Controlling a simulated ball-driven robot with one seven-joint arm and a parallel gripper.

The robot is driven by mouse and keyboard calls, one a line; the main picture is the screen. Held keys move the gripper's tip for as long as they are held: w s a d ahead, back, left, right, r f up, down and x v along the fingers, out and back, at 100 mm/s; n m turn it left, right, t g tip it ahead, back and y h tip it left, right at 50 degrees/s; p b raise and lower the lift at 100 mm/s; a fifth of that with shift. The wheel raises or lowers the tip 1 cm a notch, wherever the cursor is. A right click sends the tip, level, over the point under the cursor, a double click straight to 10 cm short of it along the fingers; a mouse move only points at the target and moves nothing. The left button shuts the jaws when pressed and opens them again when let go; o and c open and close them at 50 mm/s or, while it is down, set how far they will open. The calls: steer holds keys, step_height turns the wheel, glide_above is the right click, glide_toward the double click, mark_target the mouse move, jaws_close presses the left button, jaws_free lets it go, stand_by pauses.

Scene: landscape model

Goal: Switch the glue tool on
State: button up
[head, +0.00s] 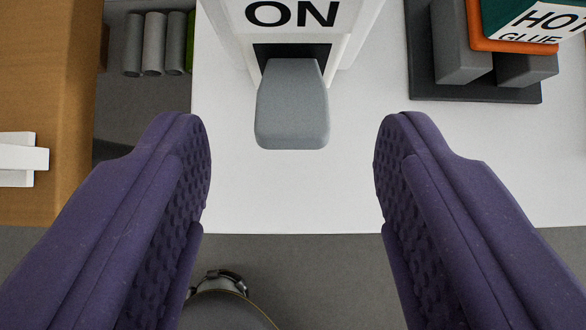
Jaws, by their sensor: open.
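A white switch box (345,38) marked "ON" stands at the top middle of the head view. A grey lever (291,108) sticks out of its dark slot toward me, below the "ON" label. My gripper (292,135) is open, with its two purple fingers apart on either side of the lever. Neither finger appears to touch it. At the top right is an orange and green block (525,30) labelled "HOT GLUE", on grey supports. Most of the switch box is cut off by the top edge.
The white table (230,190) is bare around the lever, and its front edge runs below it. A brown wooden unit with a white handle (20,158) stands at the left. Grey cylinders (154,45) lie at the upper left. A dark base (470,92) lies under the glue block.

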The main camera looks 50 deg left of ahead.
steer(key=shift+p+v, duration=0.3)
steer(key=shift+v, duration=1.95)
steer(key=shift+w, duration=0.1)
